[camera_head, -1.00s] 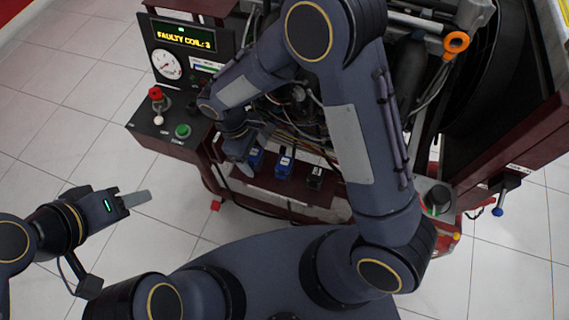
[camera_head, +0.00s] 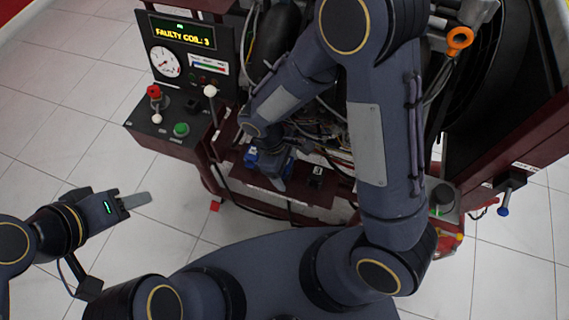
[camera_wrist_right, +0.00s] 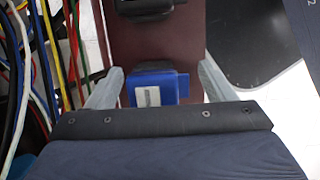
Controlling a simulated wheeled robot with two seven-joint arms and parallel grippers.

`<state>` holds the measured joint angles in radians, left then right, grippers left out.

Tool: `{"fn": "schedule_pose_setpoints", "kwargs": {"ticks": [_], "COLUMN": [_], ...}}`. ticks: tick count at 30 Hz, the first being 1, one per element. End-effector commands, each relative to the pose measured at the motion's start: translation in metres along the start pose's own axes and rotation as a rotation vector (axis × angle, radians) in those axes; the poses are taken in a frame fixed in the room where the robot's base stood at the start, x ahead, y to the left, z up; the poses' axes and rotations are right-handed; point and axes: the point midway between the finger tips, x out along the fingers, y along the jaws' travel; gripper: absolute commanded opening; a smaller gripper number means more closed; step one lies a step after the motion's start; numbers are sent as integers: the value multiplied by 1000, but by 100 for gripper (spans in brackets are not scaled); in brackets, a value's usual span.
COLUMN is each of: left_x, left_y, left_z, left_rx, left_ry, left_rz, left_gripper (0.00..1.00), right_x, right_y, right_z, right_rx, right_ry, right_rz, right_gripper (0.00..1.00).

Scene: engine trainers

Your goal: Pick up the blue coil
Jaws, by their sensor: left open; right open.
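A blue coil (camera_wrist_right: 158,87) with a pale top sits on the dark red shelf (camera_wrist_right: 122,45) in the right wrist view. My right gripper (camera_wrist_right: 162,70) is open with one finger on each side of it; visible gaps separate the fingers from the coil. In the head view my right gripper (camera_head: 272,176) is over the shelf and hides most of this coil. Another blue coil (camera_head: 250,157) shows just left of it. A black coil (camera_head: 316,178) stands to the right and also shows in the right wrist view (camera_wrist_right: 145,8). My left gripper (camera_head: 132,201) is open and empty over the floor.
The control panel display (camera_head: 183,33) reads "FAULTY COIL: 3". A console with a green button (camera_head: 181,129) and a red button (camera_head: 153,91) is left of the shelf. Coloured cables (camera_wrist_right: 40,70) run close beside the shelf. The floor around my left gripper is clear.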

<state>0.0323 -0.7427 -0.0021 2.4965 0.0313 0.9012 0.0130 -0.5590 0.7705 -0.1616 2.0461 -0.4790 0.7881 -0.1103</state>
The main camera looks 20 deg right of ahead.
Motion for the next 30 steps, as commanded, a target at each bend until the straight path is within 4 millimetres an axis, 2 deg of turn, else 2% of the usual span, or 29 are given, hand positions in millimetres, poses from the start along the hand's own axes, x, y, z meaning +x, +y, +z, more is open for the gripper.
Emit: {"fn": "schedule_pose_setpoints", "kwargs": {"ticks": [2,14,23,30], "left_x": [0,0,-1,-7], "left_y": [0,0,0,3], "left_z": [0,0,0,-4], "left_rx": [0,0,0,0], "left_ry": [0,0,0,0], "left_rz": [0,0,0,0], "left_gripper": [45,45,45,45], "right_x": [0,0,-2,-25], "right_y": [0,0,0,0], "right_z": [0,0,0,6], "right_rx": [0,0,0,1], "right_ry": [0,-1,0,3], "right_rz": [0,0,0,2], "right_gripper": [76,25,24,24]}}
